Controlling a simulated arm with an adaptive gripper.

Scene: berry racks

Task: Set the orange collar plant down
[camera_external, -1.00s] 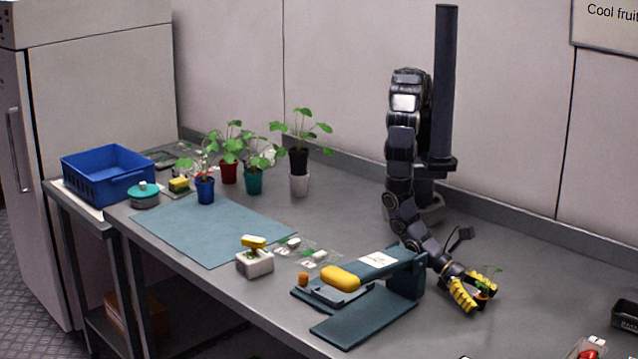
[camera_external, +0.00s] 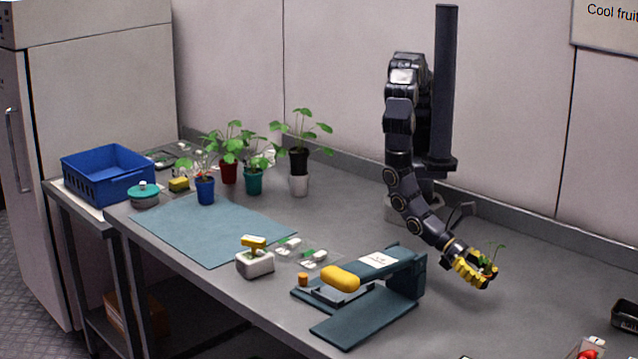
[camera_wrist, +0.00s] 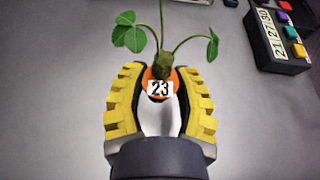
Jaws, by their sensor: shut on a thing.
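The orange collar plant (camera_wrist: 161,83) is between the yellow fingers of my gripper (camera_wrist: 160,105) in the wrist view. It has green leaves, a brown crown and a white label reading 23 on its orange collar. My gripper is shut on it. In the external view the plant (camera_external: 491,262) shows small above my gripper (camera_external: 475,272), to the right of the teal stand. The fingers hide much of the plant there. It seems held above the bench, but the exact gap is hard to tell.
The teal stand (camera_external: 405,275) with a yellow piece (camera_external: 341,278) is left of my gripper. Potted plants stand behind a blue-grey mat (camera_external: 210,230). A dark box with coloured buttons (camera_wrist: 283,42) is at the upper right in the wrist view.

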